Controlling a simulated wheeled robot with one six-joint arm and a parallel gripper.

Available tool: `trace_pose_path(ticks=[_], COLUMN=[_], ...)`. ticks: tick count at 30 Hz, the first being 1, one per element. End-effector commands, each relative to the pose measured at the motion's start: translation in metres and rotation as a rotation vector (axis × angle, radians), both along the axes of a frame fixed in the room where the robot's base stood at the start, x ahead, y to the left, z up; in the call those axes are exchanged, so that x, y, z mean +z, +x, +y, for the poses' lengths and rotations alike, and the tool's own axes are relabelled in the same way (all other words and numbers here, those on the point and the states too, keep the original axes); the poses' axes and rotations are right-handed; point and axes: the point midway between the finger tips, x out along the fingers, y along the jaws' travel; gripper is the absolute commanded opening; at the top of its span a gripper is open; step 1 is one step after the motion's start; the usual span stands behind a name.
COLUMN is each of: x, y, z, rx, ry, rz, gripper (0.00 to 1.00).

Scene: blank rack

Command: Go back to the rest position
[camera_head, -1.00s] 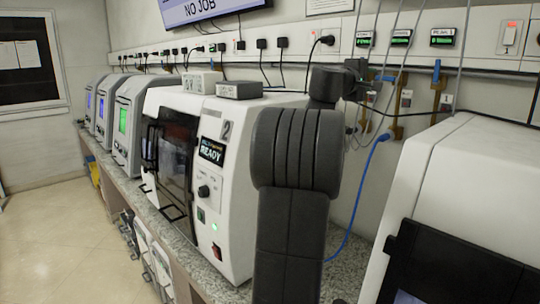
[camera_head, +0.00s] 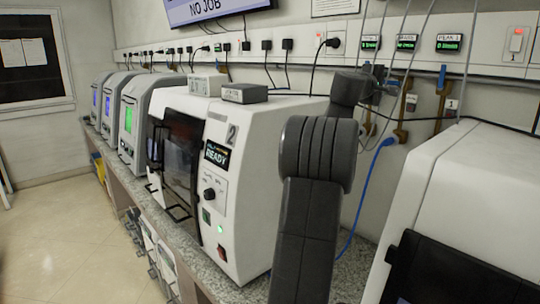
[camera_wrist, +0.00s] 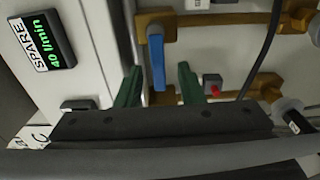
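My gripper (camera_wrist: 159,70) shows in the wrist view as two green fingers standing apart, with nothing held between them. A blue lever handle (camera_wrist: 156,62) on a brass fitting appears in the gap between the fingers, and neither finger seems to touch it. How far the handle lies beyond the fingertips I cannot tell. In the head view my dark arm rises in front of the bench, right of the machine marked 2 (camera_head: 232,190). My gripper is not visible there.
A white machine (camera_head: 470,180) stands close at the right. Valves with blue handles (camera_head: 441,78), a blue hose (camera_head: 362,200) and hanging cables line the wall behind my arm. A SPARE display (camera_wrist: 42,42) is at the wrist view's upper left. The floor (camera_head: 70,240) at left is clear.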

Motion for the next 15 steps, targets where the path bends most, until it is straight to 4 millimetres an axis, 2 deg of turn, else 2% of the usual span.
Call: trace_pose_path(ticks=[5,15], x=[-0.002,-0.003], y=[-0.011,-0.049], z=[0.012,0.056], rx=[0.001,0.002], ry=[-0.003,-0.001], rz=[0.002,0.000], gripper=[0.35,0.35])
